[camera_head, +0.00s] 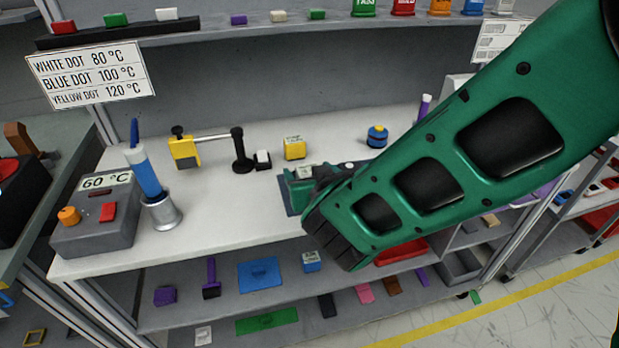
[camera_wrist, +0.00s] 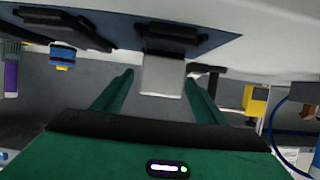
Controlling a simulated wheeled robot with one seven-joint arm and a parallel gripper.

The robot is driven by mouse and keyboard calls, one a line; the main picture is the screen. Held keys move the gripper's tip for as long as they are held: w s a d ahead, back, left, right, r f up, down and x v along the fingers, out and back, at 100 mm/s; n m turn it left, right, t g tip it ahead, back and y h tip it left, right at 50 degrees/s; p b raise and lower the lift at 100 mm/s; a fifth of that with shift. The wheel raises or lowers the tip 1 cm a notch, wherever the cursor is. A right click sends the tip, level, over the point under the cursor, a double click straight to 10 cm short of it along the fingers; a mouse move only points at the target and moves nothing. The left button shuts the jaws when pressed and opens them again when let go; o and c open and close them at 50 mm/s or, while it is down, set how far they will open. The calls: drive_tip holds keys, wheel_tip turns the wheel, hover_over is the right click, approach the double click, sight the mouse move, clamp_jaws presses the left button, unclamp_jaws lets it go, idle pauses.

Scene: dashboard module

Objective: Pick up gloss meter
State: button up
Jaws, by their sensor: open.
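A light-grey block with a black base, which I take to be the gloss meter (camera_wrist: 162,78), stands on a dark blue mat (camera_wrist: 225,40) in the wrist view, which is upside down. My gripper (camera_wrist: 158,76) is open, with one green finger on each side of the block. Gaps show between the block and the fingers. In the head view, my gripper (camera_head: 300,186) is low over the mat (camera_head: 288,203) at the table's front edge. There my arm and gripper hide most of the block.
A yellow box (camera_head: 294,149), a black stand (camera_head: 240,150) with a yellow clamp (camera_head: 184,151), and a blue-yellow cylinder (camera_head: 377,136) stand behind. A grey heater unit (camera_head: 95,222) and a blue-handled tool (camera_head: 146,175) are at left. The table's left middle is clear.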

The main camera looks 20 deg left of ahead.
drive_tip(key=c, duration=1.3)
drive_tip(key=shift+r, duration=0.1)
